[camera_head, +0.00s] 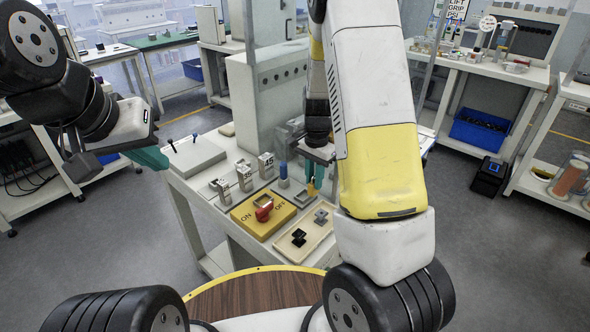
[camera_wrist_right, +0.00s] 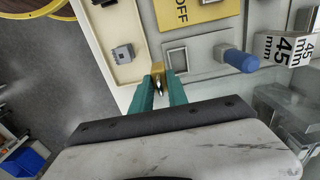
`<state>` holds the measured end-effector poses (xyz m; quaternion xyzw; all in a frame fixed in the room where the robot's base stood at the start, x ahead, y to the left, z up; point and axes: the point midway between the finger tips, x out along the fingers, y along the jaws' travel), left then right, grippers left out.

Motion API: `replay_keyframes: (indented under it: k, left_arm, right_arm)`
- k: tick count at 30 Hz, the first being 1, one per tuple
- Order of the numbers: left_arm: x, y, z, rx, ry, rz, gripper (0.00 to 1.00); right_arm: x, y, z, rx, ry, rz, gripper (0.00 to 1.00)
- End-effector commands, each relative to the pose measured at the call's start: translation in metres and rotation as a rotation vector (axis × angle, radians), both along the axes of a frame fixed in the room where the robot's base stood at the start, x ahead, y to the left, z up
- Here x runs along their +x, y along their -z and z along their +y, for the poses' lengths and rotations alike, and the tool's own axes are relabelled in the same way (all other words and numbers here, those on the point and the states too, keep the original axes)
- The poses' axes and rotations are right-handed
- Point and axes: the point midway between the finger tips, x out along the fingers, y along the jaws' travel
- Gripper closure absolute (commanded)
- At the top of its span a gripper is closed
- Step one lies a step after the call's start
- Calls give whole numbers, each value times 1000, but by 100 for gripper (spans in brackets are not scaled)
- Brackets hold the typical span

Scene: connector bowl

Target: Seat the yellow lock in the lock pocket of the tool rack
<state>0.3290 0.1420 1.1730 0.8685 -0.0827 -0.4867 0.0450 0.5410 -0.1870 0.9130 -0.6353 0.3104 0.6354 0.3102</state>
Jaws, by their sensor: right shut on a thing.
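The yellow lock (camera_wrist_right: 157,72) is between the teal fingertips of my right gripper (camera_wrist_right: 160,84), which is shut on it. In the head view the yellow lock (camera_head: 311,188) is a small patch below my right gripper (camera_head: 315,178). A square-framed grey pocket (camera_wrist_right: 177,57) lies just beyond the fingertips on the grey tool rack (camera_wrist_right: 208,48), beside a blue cylinder (camera_wrist_right: 240,60). The lock looks close to this pocket's left edge; I cannot tell its height. My left gripper (camera_head: 151,158) is at the left, away from the rack; its finger gap is not clear.
A yellow ON/OFF board (camera_head: 250,222) with a red switch (camera_head: 264,207) is near the rack. A cream tray (camera_head: 311,247) holds black and grey connectors. Numbered blocks (camera_head: 266,166) stand behind. A grey box (camera_head: 196,157) is at the table's left.

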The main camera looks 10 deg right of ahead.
Motion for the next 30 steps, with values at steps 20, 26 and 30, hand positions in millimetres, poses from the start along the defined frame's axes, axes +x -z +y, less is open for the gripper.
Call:
replay_keyframes:
  k: [20, 26, 30]
  left_arm:
    - [0, 0, 0, 0, 0, 0, 100]
    - [0, 0, 0, 0, 0, 0, 100]
    - [0, 0, 0, 0, 0, 0, 100]
  right_arm:
    - [31, 39, 23, 0, 0, 0, 100]
    - [31, 39, 23, 0, 0, 0, 100]
    - [30, 42, 23, -1, 0, 1, 73]
